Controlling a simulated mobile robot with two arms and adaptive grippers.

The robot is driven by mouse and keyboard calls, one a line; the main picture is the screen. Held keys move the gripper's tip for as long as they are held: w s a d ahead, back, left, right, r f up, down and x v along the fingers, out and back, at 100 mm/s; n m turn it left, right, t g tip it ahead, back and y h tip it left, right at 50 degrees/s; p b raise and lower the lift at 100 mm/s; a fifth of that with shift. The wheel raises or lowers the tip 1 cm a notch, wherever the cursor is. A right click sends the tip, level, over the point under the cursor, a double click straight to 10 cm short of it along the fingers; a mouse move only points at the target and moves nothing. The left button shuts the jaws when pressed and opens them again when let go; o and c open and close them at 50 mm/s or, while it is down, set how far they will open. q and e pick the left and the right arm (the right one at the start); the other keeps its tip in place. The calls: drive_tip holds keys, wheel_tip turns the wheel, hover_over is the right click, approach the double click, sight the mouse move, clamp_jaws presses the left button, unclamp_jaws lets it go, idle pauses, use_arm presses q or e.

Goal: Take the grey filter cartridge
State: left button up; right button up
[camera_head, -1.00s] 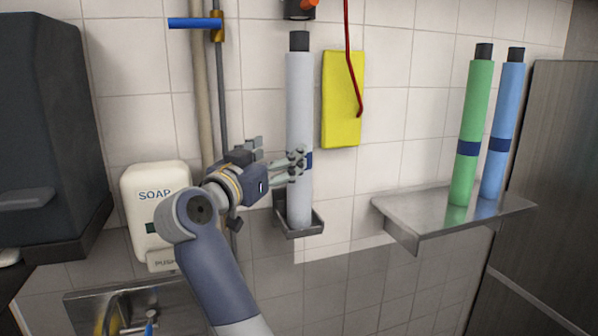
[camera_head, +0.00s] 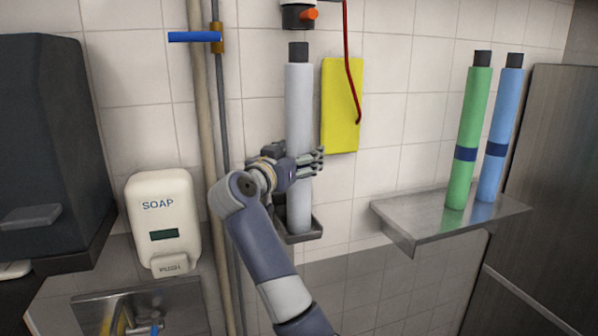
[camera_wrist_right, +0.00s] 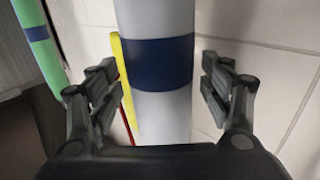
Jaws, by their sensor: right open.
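The grey filter cartridge (camera_head: 299,102) stands upright in a small metal wall holder (camera_head: 303,236), with a black cap on top. In the right wrist view the grey cartridge (camera_wrist_right: 163,108) with its dark blue band runs between the two fingers of my right gripper (camera_wrist_right: 163,92). The fingers are open, one on each side, with a visible gap to the cartridge. In the head view my right gripper (camera_head: 308,162) is at the cartridge's middle and covers its band. My left gripper is not in view.
A green cartridge (camera_head: 467,120) and a blue cartridge (camera_head: 500,125) stand on a metal shelf (camera_head: 415,222) at right. A yellow sheet (camera_head: 340,105) and red hose (camera_head: 351,70) hang behind. Pipes (camera_head: 203,120) and a soap dispenser (camera_head: 165,215) are at left. An orange-and-black fitting (camera_head: 299,15) is above.

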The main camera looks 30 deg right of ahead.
drive_tip(key=shift+w+d+f, duration=0.1)
drive_tip(key=shift+w+d, duration=0.05)
drive_tip(key=shift+d, duration=0.1)
drive_tip(key=shift+a, duration=0.25)
drive_tip(key=c, duration=0.8)
drive_tip(key=shift+d, duration=0.1)
clamp_jaws()
drive_tip(key=shift+r, duration=0.2)
